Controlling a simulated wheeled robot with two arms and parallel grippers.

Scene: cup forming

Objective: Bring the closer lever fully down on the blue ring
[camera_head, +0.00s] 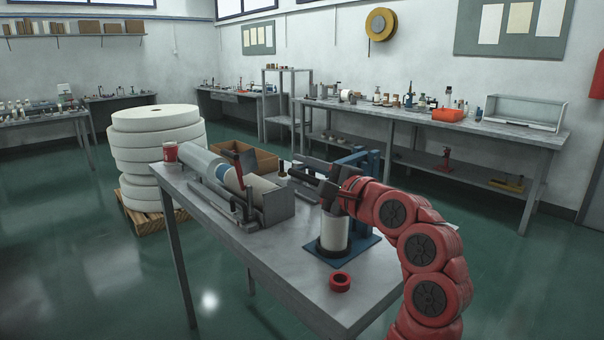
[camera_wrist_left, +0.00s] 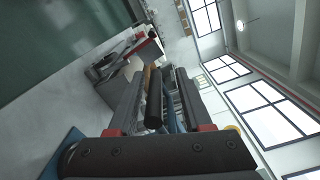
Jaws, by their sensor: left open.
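My left gripper (camera_head: 318,180) is at the blue press frame (camera_head: 372,165) on the near table, above a white cylinder (camera_head: 334,232) that stands upright on a blue base plate (camera_head: 368,244). In the left wrist view, its two dark fingers are apart, with a dark round bar (camera_wrist_left: 153,98), perhaps the closer lever's handle, showing between them. I cannot tell whether the fingers touch it. The gripper hides much of the press top, and I cannot make out the lever's full length. My right gripper is not in view.
The front left tabletop is clear. Stacked white rolls (camera_head: 155,150) stand behind on a pallet.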

